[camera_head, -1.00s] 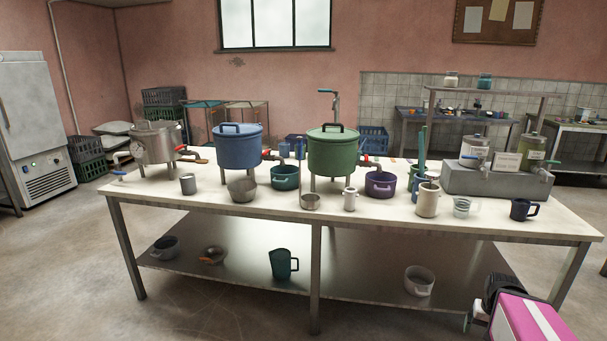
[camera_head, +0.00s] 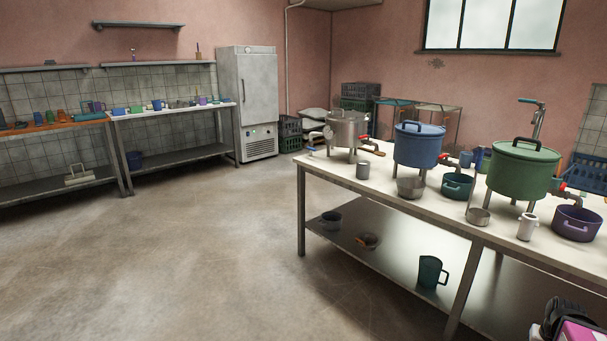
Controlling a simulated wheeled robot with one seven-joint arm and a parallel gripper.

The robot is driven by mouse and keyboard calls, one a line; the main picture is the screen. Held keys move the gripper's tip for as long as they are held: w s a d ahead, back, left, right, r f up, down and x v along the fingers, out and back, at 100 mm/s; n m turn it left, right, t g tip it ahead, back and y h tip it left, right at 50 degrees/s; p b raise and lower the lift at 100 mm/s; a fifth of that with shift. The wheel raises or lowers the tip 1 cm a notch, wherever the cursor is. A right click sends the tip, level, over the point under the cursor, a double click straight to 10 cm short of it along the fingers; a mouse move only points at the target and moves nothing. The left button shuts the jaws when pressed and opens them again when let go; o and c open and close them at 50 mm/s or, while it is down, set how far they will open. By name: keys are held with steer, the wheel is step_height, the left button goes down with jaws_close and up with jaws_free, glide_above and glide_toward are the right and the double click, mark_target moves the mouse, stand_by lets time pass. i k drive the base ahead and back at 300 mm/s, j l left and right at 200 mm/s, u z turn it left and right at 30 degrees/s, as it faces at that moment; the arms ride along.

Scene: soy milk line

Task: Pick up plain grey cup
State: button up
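My gripper (camera_head: 545,329) is only partly in view at the lower right corner, beside a pink part of my arm. It is far from the cup, and its fingers are too cut off to tell open from shut.
The steel pot (camera_head: 348,130), blue pot (camera_head: 419,148) and green pot (camera_head: 523,172) stand behind smaller vessels, including a grey bowl (camera_head: 410,187). A lower shelf holds a dark green jug (camera_head: 431,272). Open floor (camera_head: 190,230) lies left of the table.

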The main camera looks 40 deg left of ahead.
mark_target(363, 167)
steer(key=i+j+u, duration=0.1)
steer(key=u, duration=0.8)
steer(key=k+u, duration=0.4)
steer(key=i+j, duration=0.1)
steer(key=i, duration=0.3)
steer(key=z, duration=0.05)
